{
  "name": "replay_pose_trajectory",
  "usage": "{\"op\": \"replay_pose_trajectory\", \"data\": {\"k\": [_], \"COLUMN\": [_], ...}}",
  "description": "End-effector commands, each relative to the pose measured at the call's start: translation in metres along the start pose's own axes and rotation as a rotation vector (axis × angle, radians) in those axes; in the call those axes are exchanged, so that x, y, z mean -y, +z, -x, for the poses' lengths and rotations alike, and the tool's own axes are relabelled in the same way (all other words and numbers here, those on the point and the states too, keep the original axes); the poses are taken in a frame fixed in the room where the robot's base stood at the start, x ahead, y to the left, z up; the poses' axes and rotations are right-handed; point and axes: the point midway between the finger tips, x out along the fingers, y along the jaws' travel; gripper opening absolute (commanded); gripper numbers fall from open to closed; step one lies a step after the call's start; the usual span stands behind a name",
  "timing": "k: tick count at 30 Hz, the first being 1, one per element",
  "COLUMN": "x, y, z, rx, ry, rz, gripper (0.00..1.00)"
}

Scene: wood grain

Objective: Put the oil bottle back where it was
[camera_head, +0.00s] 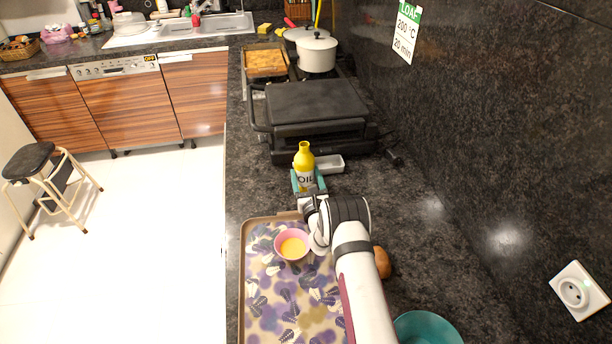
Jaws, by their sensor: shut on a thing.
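The yellow oil bottle (304,160) with a white "OIL" label stands upright in front of the black grill, at the middle of the counter. My gripper (308,182) is shut on the oil bottle, with its teal fingers on either side of the lower part. The bottle's base is hidden by the gripper, so I cannot tell whether it touches the counter. A small white dish (329,164) is just right of the bottle.
The black grill (314,110) stands behind the bottle. A patterned tray (262,290) with a pink bowl (292,245) of yellow liquid is in front. A brown round item (382,262) and a teal bowl (427,328) lie right of my arm. Counter right of the dish is mostly clear.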

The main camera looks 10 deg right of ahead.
Motion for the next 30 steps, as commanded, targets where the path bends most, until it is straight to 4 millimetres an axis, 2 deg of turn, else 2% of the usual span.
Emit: {"op": "replay_pose_trajectory", "data": {"k": [5, 6, 10, 11, 20, 23, 30], "x": [0.000, 0.000, 0.000, 0.000, 0.000, 0.000, 0.000], "y": [-0.002, -0.003, -0.003, -0.003, 0.000, 0.000, 0.000], "z": [0.000, 0.000, 0.000, 0.000, 0.004, 0.022, 0.082], "rx": [0.000, 0.000, 0.000, 0.000, -0.003, -0.003, -0.003], "ry": [0.000, 0.000, 0.000, 0.000, 0.000, 0.000, 0.001], "rz": [0.000, 0.000, 0.000, 0.000, 0.000, -0.001, -0.001], "gripper": [0.00, 0.74, 0.97, 1.00, 1.00, 1.00, 1.00]}}
